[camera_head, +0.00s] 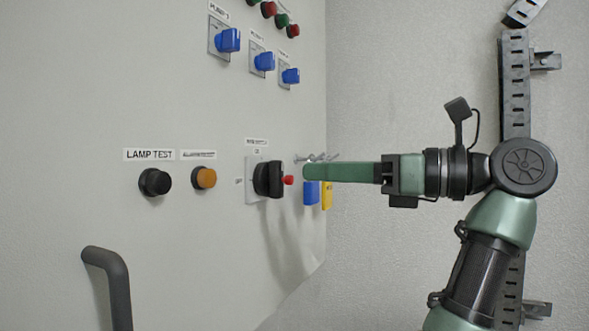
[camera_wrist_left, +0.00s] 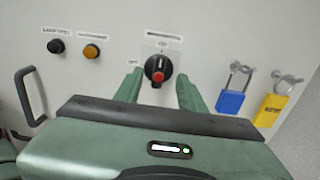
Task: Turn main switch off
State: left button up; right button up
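The main switch (camera_head: 264,180) is a black rotary knob with a red front on a pale square plate on the cabinet panel. It also shows in the left wrist view (camera_wrist_left: 158,66), where its handle stands about upright, with an OFF mark at its left. My left gripper (camera_head: 306,173) points at the switch from the right in the head view, its tips just short of the knob. In the left wrist view its two green fingers (camera_wrist_left: 160,88) are spread, one at each side of the knob's lower part. Contact cannot be told. My right gripper is not in view.
Left of the switch are a black lamp test button (camera_head: 155,182) and an orange button (camera_head: 204,178). A blue padlock (camera_wrist_left: 231,101) and a yellow padlock (camera_wrist_left: 272,108) hang at the right. A dark handle (camera_head: 112,280) sticks out lower left. Blue knobs (camera_head: 228,40) sit above.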

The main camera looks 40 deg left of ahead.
aim_at(282, 170)
pick_arm(q)
jog(key=p+x, duration=0.1)
jog(key=x, duration=0.5)
jog(key=shift+s+a, duration=0.15)
jog(key=shift+a, duration=0.1)
jog(key=shift+d, duration=0.1)
grip_shut()
